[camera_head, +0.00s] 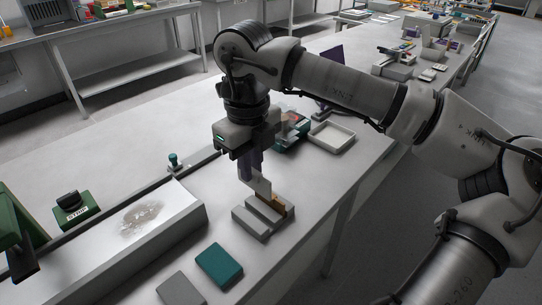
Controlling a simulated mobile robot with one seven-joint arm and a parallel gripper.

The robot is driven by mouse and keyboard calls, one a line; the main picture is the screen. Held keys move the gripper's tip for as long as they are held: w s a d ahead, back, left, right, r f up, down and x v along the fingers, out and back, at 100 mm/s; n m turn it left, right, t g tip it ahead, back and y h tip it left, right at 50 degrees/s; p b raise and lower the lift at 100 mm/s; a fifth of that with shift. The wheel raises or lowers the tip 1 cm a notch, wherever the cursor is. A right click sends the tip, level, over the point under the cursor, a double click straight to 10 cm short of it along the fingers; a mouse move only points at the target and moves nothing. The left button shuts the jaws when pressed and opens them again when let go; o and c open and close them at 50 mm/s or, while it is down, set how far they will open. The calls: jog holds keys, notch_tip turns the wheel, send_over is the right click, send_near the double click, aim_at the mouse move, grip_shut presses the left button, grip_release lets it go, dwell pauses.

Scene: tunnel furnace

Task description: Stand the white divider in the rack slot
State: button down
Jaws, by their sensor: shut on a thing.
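My gripper (250,171) points down over the far end of the grey rack (247,220). It is shut on the white divider (261,184), a thin pale plate that sticks out below and to the right of the fingers. The upper part of the divider is hidden by the fingers. Its lower edge is close to the rack's slots, and I cannot tell whether it is in a slot or just above. A brown-orange piece (285,200) stands at the rack's right side, close to the divider.
A teal block (219,265) and a grey block (181,290) lie in front of the rack. A white sloped unit (160,225) stands at left, with a green device labelled STRIP (75,212) beyond. A shallow tray (332,137) lies behind. The bench's right edge is near.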

aim_at(253, 188)
jog(key=shift+f+b, duration=1.15)
jog(key=shift+f, duration=0.9)
jog(key=shift+f+b, duration=1.75)
jog(key=shift+f, duration=0.1)
jog(key=shift+f+b, duration=0.55)
jog(key=shift+b, duration=0.25)
jog(key=c, duration=1)
grip_release()
jog(key=shift+c, duration=0.2)
jog(key=shift+r+p, duration=2.8)
jog(key=shift+r, duration=1.45)
